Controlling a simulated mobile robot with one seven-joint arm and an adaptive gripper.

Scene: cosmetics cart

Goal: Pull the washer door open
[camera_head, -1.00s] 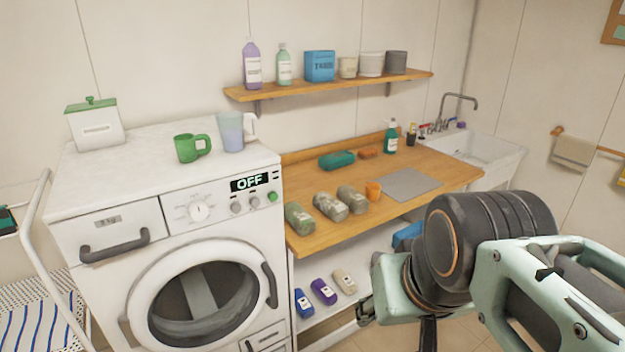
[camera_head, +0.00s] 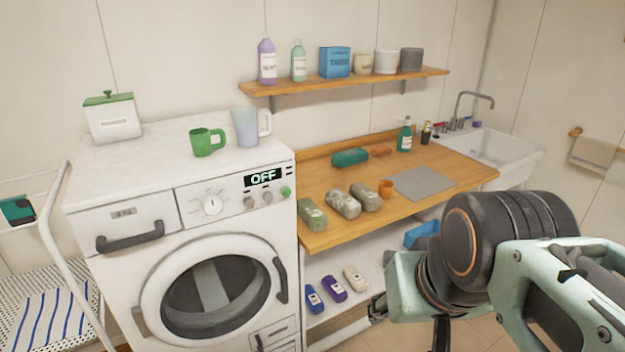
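The white front-loading washer (camera_head: 120,212) stands at the left with its display reading OFF. Its round door (camera_head: 160,262), with a white ring and dark glass, appears closed flush against the front. The dark door handle (camera_head: 282,284) is on the door's right side. My arm comes in from the lower right. A small dark part at its end, seemingly my gripper (camera_head: 377,308), is to the right of the door handle and apart from it in the picture. The fingers are too small and partly hidden to tell whether they are open.
A green mug (camera_head: 207,142), a pitcher (camera_head: 246,128) and a lidded box (camera_head: 112,118) stand on the washer. A wooden counter (camera_head: 400,207) with rolled towels is at the right. Bottles (camera_head: 334,289) lie on the lower shelf beside the washer. A rack (camera_head: 50,308) stands at the left.

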